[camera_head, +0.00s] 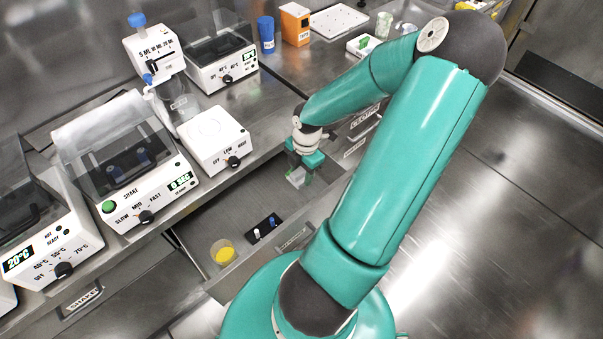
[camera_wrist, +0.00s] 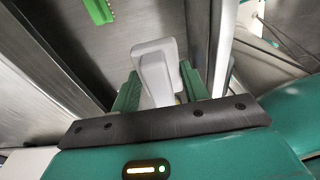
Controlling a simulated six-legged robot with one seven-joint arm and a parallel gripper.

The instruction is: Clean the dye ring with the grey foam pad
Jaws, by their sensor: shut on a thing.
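My gripper (camera_head: 304,163) is low inside the open drawer below the bench in the head view. In the wrist view its two green fingers (camera_wrist: 158,92) are shut on a pale grey block (camera_wrist: 157,70), which looks like the foam pad. The block stands out past the fingertips, above a grey metal surface. A small whitish and green thing (camera_head: 296,177) shows by the gripper in the head view; I cannot tell whether it is the held block. I cannot make out a dye ring in either view.
The open drawer (camera_head: 205,213) also holds a yellow-filled round container (camera_head: 222,252) and a dark rack (camera_head: 264,229) with small tubes. A white knobbed device (camera_head: 215,140) stands on the bench above. A green piece (camera_wrist: 98,10) lies at the wrist view's top.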

